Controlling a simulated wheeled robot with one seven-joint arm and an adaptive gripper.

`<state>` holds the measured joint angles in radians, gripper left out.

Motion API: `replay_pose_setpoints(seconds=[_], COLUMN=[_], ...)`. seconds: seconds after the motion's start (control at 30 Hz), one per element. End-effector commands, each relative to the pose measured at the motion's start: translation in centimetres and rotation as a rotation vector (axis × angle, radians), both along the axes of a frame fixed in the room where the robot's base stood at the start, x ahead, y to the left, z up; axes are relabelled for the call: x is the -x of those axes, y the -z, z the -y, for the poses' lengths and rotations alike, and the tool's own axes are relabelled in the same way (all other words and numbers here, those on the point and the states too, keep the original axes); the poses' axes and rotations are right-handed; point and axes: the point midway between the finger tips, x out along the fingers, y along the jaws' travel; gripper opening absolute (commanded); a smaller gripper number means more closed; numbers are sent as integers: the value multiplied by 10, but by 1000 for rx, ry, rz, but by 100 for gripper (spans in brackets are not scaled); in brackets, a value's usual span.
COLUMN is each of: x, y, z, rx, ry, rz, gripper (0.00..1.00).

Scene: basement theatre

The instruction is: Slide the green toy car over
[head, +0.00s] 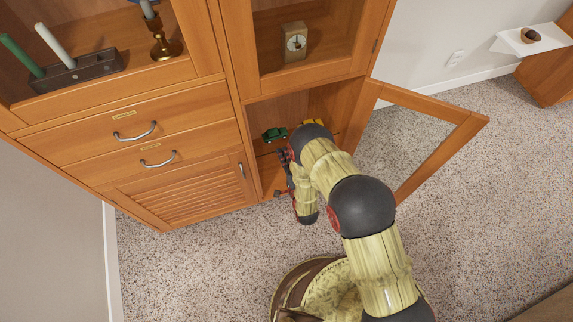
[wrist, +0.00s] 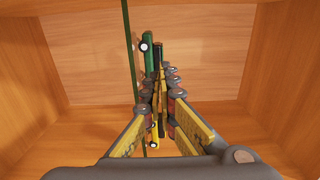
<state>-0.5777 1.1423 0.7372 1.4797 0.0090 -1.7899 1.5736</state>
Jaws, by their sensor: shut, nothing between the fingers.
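The green toy car (head: 274,134) stands inside the open cabinet compartment, left of my arm. In the wrist view the green car (wrist: 148,50) shows near the top, beside a thin dark green strip that looks like a shelf seen edge-on. My gripper (head: 283,157) reaches into the compartment in the head view, close to the car. In the wrist view its fingertips (wrist: 158,65) are together and empty, right beside the green car; I cannot tell whether they touch it. A yellow toy car (head: 314,121) is partly hidden behind my arm, and shows low between the fingers in the wrist view (wrist: 153,132).
The glass-paned cabinet door (head: 440,125) stands open to the right of my arm. Wooden compartment walls (wrist: 285,60) close in both sides. Drawers (head: 135,125) are to the left, a clock (head: 294,42) sits above. The carpet (head: 200,270) in front is clear.

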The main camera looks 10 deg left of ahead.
Motion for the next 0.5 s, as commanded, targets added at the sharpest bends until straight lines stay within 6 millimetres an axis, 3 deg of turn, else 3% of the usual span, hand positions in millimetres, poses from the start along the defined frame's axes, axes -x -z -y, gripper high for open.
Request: replay_pose_setpoints(seconds=[0.2, 0.5], x=[-33, -50], y=[3, 1], z=[-21, -32], rx=[0, 1], ry=[0, 0], rz=[1, 0], gripper=[0, 0])
